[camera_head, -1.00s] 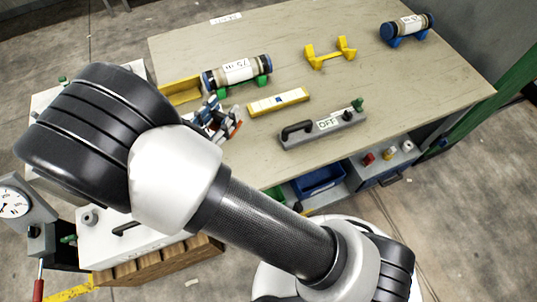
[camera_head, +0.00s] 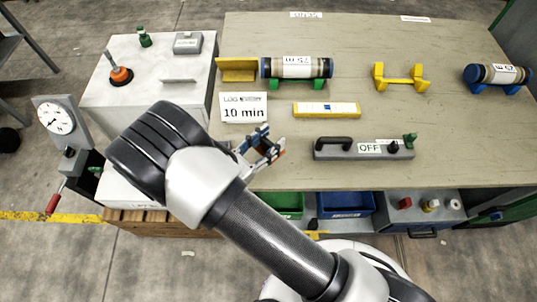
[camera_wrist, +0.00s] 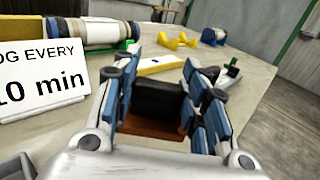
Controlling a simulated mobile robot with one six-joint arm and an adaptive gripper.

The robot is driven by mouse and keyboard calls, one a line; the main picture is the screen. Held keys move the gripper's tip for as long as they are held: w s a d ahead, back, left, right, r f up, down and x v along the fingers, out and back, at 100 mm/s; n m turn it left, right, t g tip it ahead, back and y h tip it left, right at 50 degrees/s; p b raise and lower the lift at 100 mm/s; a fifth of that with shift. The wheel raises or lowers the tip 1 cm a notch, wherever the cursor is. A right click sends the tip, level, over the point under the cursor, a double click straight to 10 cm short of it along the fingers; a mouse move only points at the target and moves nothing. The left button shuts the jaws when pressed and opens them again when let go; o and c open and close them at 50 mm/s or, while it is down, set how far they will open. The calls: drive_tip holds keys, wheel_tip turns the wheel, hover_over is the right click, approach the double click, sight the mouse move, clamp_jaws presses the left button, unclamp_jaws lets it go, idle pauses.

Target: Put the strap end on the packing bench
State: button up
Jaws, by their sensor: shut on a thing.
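My gripper (camera_head: 262,147) is over the near left part of the packing bench (camera_head: 455,120), just right of the 10 min card. In the wrist view, my gripper (camera_wrist: 165,105) is shut on a dark piece (camera_wrist: 158,98) with a brown lower part, which I take to be the strap end. The fingers hide its sides, and it is too small in the head view to make out well. I cannot tell whether it touches the bench top.
A white card reading 10 min (camera_head: 243,107) stands close by my gripper. A yellow level-like bar (camera_head: 326,110) and a grey OFF unit (camera_head: 365,150) lie to the right. A core liner (camera_head: 297,68) rests behind. The bench's right front is clear.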

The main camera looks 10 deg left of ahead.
drive_tip(key=shift+f+b, duration=0.75)
drive_tip(key=shift+f, duration=2.25)
drive_tip(key=shift+f, duration=0.1)
drive_tip(key=shift+f, duration=0.15)
drive_tip(key=o, duration=1.1)
drive_tip(key=shift+r, duration=0.2)
drive_tip(key=shift+s+a+r, duration=0.1)
drive_tip(key=shift+s, duration=0.05)
drive_tip(key=p+v, duration=0.1)
drive_tip(key=v, duration=1)
drive_tip(key=shift+s+a+p, duration=0.2)
drive_tip(key=shift+s+p, duration=0.1)
drive_tip(key=shift+p, duration=0.1)
